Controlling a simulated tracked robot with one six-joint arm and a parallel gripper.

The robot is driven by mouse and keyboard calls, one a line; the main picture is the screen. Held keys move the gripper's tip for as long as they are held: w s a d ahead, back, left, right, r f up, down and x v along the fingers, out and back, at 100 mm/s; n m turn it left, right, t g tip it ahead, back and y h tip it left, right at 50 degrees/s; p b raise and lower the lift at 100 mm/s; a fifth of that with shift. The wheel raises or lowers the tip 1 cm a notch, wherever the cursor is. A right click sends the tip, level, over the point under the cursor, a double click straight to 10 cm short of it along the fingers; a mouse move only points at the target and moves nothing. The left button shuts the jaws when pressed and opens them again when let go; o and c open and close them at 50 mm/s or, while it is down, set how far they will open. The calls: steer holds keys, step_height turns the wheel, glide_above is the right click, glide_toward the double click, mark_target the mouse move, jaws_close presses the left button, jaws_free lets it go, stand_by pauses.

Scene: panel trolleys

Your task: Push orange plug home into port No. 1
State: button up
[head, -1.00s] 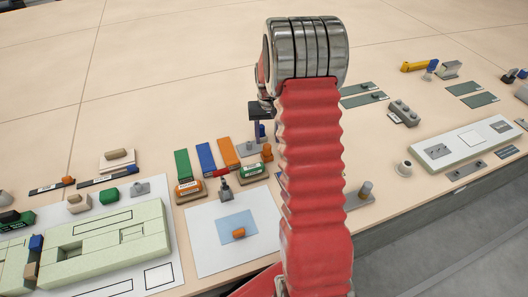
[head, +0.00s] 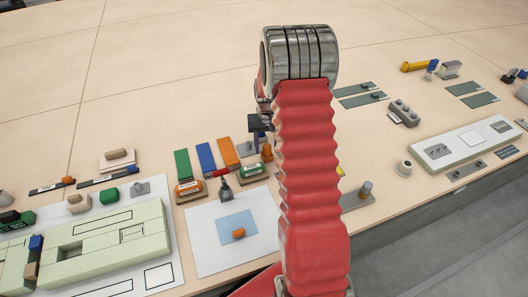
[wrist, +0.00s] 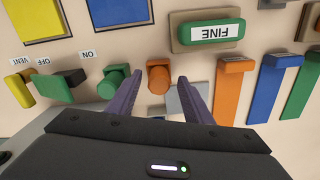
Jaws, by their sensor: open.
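An orange plug-like piece (wrist: 158,80) with a rounded head stands between the two purple fingers of my gripper (wrist: 160,74) in the wrist view. The fingers are open, with visible space on both sides of it. In the head view a small orange piece (head: 267,151) stands beside my red arm, near the dark gripper (head: 260,124). Another short orange piece (head: 238,232) lies on a blue square on a white sheet. I cannot tell which is the task's plug. No port marked No. 1 is readable.
A green knob (wrist: 115,82) and a grey block (wrist: 187,99) are close to the fingers. A green block marked FINE (wrist: 208,32) is nearby, with orange (wrist: 231,90) and blue (wrist: 275,85) strips. A pale green slotted panel (head: 130,235) lies at left.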

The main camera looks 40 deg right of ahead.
mark_target(267, 145)
steer(key=shift+c, duration=0.3)
steer(key=c, duration=1.1)
steer(key=shift+r, duration=0.15)
step_height(267, 145, up, 10)
steer(key=shift+f, duration=0.15)
steer(key=o, duration=0.5)
jaws_close()
